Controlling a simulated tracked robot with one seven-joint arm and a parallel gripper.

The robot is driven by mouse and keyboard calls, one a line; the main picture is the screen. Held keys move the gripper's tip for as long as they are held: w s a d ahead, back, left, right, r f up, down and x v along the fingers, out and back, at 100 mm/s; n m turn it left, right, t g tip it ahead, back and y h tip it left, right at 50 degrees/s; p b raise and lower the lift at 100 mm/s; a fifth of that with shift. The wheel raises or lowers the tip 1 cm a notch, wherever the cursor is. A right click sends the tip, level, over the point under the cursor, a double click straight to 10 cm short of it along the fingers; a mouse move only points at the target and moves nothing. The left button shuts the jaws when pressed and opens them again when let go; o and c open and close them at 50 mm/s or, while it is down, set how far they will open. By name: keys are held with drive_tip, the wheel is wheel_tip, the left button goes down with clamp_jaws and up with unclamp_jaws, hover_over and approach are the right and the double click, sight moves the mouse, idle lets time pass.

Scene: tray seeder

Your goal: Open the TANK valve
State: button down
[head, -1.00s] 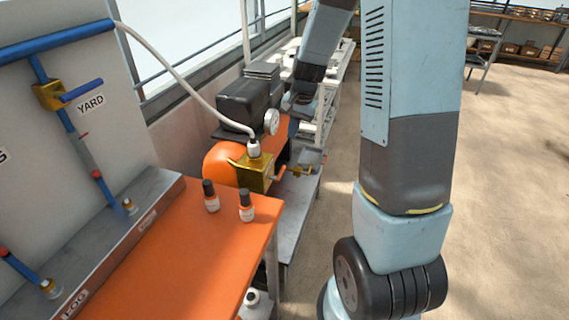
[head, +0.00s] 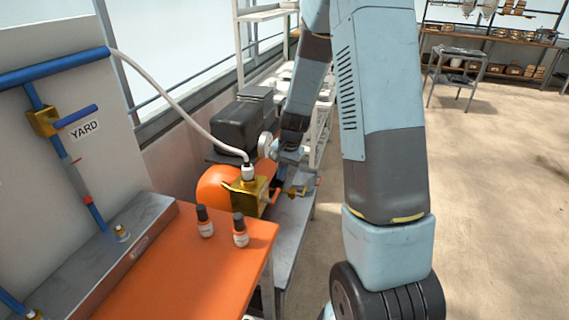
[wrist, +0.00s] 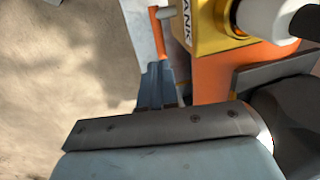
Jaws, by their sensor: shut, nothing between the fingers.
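The TANK valve is a gold block (head: 248,196) with a white hose in its top, beside the orange tank. In the wrist view the block (wrist: 208,28) shows part of its label, reading "ANK". Its orange handle (wrist: 157,36) sticks out on a grey stem beside the block. My gripper (wrist: 157,72) is shut and empty, its fingertips just below the handle's end in the picture; whether they touch is unclear. In the head view my gripper (head: 287,160) is small, just above and right of the block, and partly hidden by clutter.
The orange tank (head: 211,184) and a dark machine (head: 240,126) stand behind the valve. Two small bottles (head: 204,222) stand on the orange bench (head: 190,265). The YARD valve (head: 43,121) is on the wall panel at left. Open floor (head: 490,210) lies at right.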

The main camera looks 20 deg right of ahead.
sight(278, 192)
drive_tip(key=f, duration=0.4)
drive_tip(key=a+f, duration=0.1)
drive_tip(key=f, duration=0.1)
drive_tip(key=shift+w, duration=0.35)
drive_tip(key=shift+d, duration=0.15)
